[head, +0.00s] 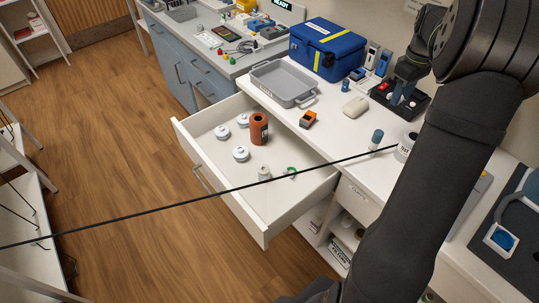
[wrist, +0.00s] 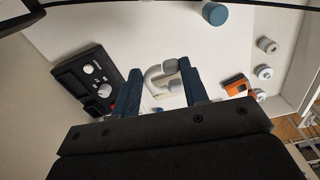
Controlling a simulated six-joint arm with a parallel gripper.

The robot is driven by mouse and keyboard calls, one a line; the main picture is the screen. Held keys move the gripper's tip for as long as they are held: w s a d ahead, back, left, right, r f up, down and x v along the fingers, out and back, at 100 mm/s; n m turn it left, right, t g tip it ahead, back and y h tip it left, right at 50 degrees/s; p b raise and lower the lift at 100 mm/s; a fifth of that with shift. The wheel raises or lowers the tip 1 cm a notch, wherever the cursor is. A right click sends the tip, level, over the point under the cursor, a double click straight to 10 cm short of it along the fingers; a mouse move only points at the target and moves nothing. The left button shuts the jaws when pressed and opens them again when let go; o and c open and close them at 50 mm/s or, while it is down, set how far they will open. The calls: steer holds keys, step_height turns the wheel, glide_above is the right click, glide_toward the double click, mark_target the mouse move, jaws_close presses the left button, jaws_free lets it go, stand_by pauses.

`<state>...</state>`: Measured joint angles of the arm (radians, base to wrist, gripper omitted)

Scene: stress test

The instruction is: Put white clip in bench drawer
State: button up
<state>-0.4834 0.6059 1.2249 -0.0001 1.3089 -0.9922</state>
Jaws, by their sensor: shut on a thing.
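A white curved clip (wrist: 160,76) sits between the two blue fingers of my gripper (wrist: 160,92) in the wrist view, and my gripper is shut on it. In the head view my gripper (head: 402,92) is over the black tray at the back right of the bench, and the clip cannot be told apart there. The bench drawer (head: 222,172) is pulled open, left of and below my gripper. It holds several white lidded jars, a brown jar (head: 259,129), a small grey-white bottle (head: 264,173) and a green ringed item (head: 290,172).
The black tray (wrist: 90,84) holds small white items. A thin black line crosses the head view above the drawer.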

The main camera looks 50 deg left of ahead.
steer(key=s+a, duration=0.5)
steer(key=s, duration=0.3)
steer(key=s+a, duration=0.4)
steer(key=s, duration=0.3)
steer(key=n, duration=0.1)
glide_above(283, 196)
step_height(283, 196, down, 32)
steer(key=shift+d+f, duration=0.1)
steer(key=shift+f, duration=0.05)
steer(key=shift+f, duration=0.15)
steer(key=o, duration=0.9)
step_height(283, 196, up, 12)
steer(key=shift+r, duration=0.2)
